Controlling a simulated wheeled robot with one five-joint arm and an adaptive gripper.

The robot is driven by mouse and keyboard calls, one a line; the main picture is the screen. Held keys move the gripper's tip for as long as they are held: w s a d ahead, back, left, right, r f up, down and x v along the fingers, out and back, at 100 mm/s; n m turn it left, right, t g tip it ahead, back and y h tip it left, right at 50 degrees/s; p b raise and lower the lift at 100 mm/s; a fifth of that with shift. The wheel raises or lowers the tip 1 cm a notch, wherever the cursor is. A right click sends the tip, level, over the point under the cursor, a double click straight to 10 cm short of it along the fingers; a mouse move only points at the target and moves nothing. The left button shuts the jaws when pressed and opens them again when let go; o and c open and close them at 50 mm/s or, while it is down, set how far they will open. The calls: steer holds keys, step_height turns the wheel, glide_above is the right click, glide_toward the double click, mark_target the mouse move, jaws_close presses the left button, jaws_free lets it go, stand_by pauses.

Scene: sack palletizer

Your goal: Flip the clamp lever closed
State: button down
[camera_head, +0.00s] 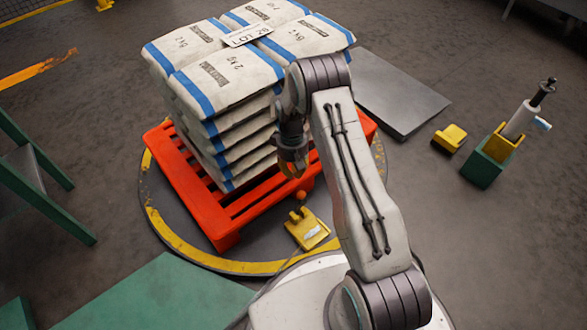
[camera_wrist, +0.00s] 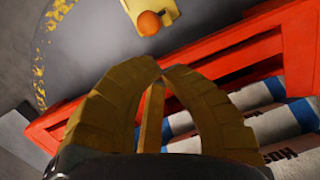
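The yellow clamp block (camera_head: 308,232) sits on the round turntable in front of the pallet. An orange ball knob (camera_head: 301,195), apparently the lever's end, shows just behind the block; the lever's arm is hard to make out. In the wrist view the orange knob (camera_wrist: 149,22) lies at the top, over a yellow plate (camera_wrist: 165,8). My gripper (camera_head: 293,172) hangs beside the sack stack, above the pallet edge and close to the knob in the picture. In the wrist view my yellow fingers (camera_wrist: 162,68) curve together with tips nearly meeting; nothing is held.
The orange-red pallet (camera_head: 222,225) bears a tall stack of white and blue sacks (camera_head: 230,85) left of my arm. The round turntable (camera_head: 165,225) has a worn yellow rim. A grey plate (camera_head: 400,95), yellow block (camera_head: 450,138) and green stand (camera_head: 487,168) are at right.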

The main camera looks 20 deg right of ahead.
mark_target(300, 204)
steer(key=shift+s+f+b, duration=0.2)
steer(key=shift+f+b, duration=0.35)
steer(key=shift+f, duration=0.85)
steer(key=shift+s+f+b, duration=0.15)
steer(key=shift+f+b, duration=0.35)
steer(key=shift+f, duration=0.85)
steer(key=shift+s, duration=0.1)
